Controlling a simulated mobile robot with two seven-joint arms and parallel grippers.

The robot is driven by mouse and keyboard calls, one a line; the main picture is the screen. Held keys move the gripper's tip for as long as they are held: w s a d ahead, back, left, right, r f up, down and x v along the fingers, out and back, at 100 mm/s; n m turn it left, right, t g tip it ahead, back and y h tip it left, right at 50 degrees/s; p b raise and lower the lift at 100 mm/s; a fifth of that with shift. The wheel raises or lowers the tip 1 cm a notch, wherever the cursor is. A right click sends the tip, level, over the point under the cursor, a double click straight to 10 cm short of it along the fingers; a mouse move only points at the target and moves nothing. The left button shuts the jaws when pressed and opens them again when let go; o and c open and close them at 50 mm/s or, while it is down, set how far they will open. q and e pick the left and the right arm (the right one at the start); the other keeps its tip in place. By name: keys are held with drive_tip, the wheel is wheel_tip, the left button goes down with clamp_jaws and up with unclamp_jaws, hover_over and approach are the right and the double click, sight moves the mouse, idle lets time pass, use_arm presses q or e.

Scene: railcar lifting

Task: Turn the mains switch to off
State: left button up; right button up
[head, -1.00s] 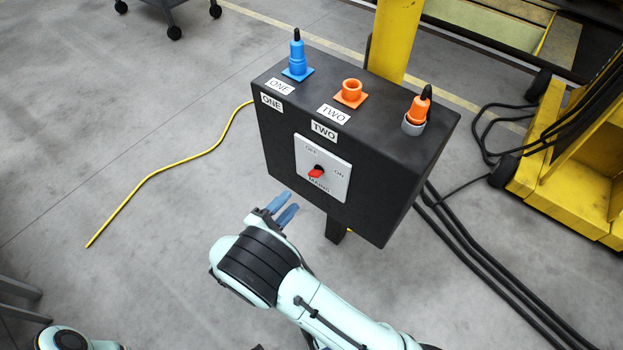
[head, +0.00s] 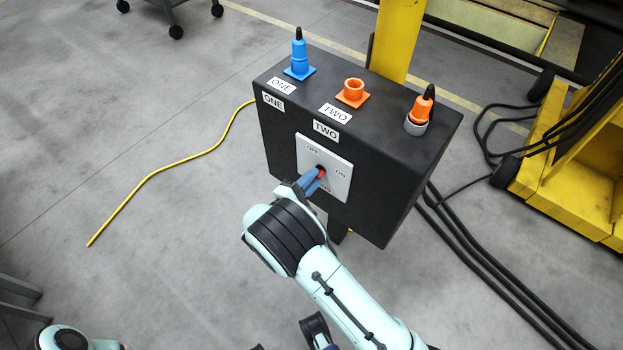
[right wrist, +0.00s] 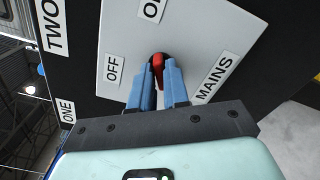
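The mains switch is a red knob (right wrist: 159,70) on a white plate (head: 340,178) on the front of a black box. The plate has OFF, ON and MAINS labels. The fingers partly hide the knob and the MAINS label in the head view.
The box (head: 388,150) carries a blue plug (head: 299,58), an empty orange socket (head: 353,92) and an orange plug (head: 420,106) in a grey holder. A yellow cable (head: 165,165) and black cables (head: 480,260) lie on the floor. Yellow machinery stands at right.

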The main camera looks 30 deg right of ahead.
clamp_jaws()
use_arm(q)
drive_tip(key=shift+r, duration=0.15)
wheel_tip(320, 180, up, 7)
drive_tip(key=s+g+p, duration=0.1)
drive_tip(key=p, duration=0.7)
drive_tip(key=shift+s+p, duration=0.2)
drive_tip(key=shift+p, duration=0.15)
use_arm(e)
drive_tip(key=shift+w+r+n, duration=0.1)
drive_tip(key=shift+w+n, duration=0.05)
drive_tip(key=shift+n, duration=5.85)
use_arm(q)
drive_tip(key=shift+r, duration=0.15)
